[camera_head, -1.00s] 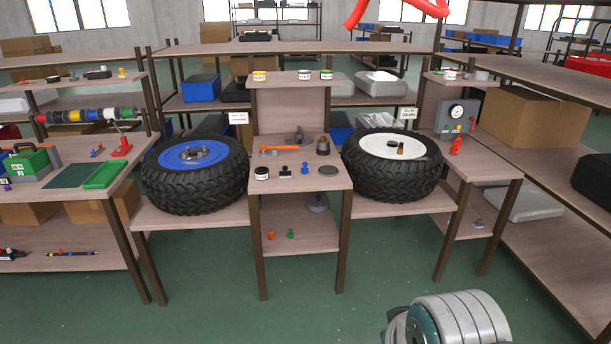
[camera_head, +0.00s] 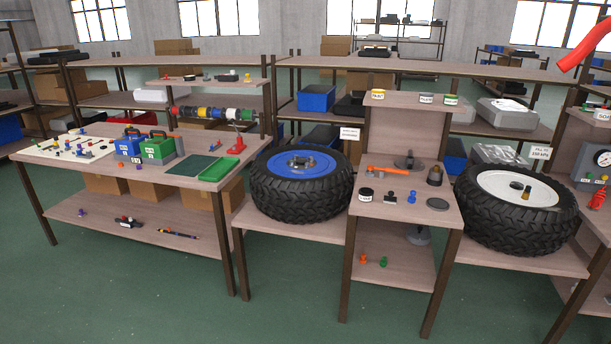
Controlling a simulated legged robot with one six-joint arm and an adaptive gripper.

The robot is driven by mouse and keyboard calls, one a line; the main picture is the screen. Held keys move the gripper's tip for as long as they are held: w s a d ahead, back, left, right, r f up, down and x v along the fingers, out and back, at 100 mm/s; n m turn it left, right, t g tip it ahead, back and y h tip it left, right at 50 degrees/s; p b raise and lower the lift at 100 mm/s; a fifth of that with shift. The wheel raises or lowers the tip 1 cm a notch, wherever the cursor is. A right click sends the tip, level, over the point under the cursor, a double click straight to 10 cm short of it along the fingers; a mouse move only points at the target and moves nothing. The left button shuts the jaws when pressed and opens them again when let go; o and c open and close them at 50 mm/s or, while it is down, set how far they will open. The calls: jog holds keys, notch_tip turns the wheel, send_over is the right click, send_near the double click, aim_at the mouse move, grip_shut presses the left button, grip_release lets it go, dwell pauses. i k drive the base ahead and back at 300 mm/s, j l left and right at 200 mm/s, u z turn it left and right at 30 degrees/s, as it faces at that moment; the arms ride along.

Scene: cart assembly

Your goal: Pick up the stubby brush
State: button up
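I cannot single out the stubby brush for certain at this size. Small upright pieces stand on the middle table (camera_head: 402,217). One is a short dark piece with a wide base (camera_head: 390,197), which may be the brush. Beside it on the right is a small blue piece (camera_head: 412,197). On its left is a black jar with a pale label (camera_head: 366,194). A dark cone-shaped piece (camera_head: 434,176) stands farther back on the right.
A blue-rimmed tyre (camera_head: 300,187) and a white-rimmed tyre (camera_head: 515,211) flank the middle table. An orange-handled tool (camera_head: 387,170) and a grey disc (camera_head: 437,204) lie on it. A workbench with toolboxes (camera_head: 158,146) is at left. Green floor in front is clear.

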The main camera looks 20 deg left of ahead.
aim_at(411, 199)
jog(key=i+z, duration=0.1)
jog(key=i, duration=0.45)
jog(key=i+j, duration=0.1)
jog(key=i, duration=0.4)
jog(key=i+j+z, duration=0.15)
jog(key=i, duration=0.95)
jog(key=i+j+z, duration=0.15)
jog(key=i, duration=0.35)
